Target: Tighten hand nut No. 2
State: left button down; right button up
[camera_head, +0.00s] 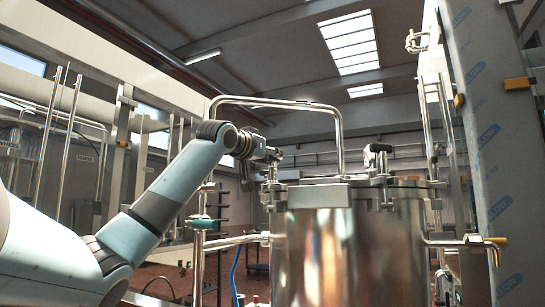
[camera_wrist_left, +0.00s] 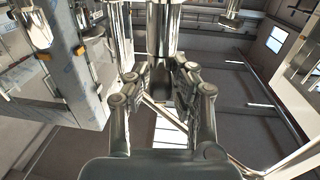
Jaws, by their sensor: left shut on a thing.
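A polished steel tank (camera_head: 345,255) stands in the middle of the head view, with hand nuts and clamps around its lid. My left gripper (camera_head: 274,155) reaches in from the left to the left edge of the lid and is shut on a hand nut there. The nut is mostly hidden by the fingers. In the left wrist view, the fingers of my left gripper (camera_wrist_left: 160,78) close around a shiny metal part. No number is readable on either nut. My right gripper is out of view.
A bent steel pipe (camera_head: 338,115) arches up behind the lid, close to my left gripper. A tall film-wrapped column (camera_head: 490,150) with orange-yellow clips stands at the right. A teal-collared pipe fitting (camera_head: 201,224) stands left of the tank, below my arm.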

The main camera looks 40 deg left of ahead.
pick_arm(q)
jog(key=m+h, duration=0.1)
jog(key=h, duration=0.1)
jog(key=m+h+p, duration=0.1)
jog(key=h, duration=0.1)
jog(key=m+h, duration=0.1)
jog(key=h, duration=0.1)
jog(key=shift+a+r+m+p, duration=0.15)
jog(key=shift+a+m+p, duration=0.1)
jog(key=shift+m+p, duration=0.1)
jog(key=m+g+h, duration=0.1)
jog(key=m+h, duration=0.1)
jog(key=h, duration=0.1)
jog(key=m+h+p, duration=0.1)
jog(key=m+h, duration=0.1)
jog(key=h, duration=0.1)
jog(key=shift+g, duration=0.4)
jog(key=shift+m+g+h+p, duration=1.1)
jog(key=shift+m+h, duration=0.25)
jog(key=shift+h, duration=0.45)
jog(key=shift+d+f+m, duration=0.1)
jog(key=shift+f+m, duration=0.2)
jog(key=c, duration=1.2)
grip_release()
jog(key=shift+w, duration=0.1)
jog(key=shift+r, duration=0.1)
jog(key=v, duration=1.2)
jog(key=shift+w, duration=0.1)
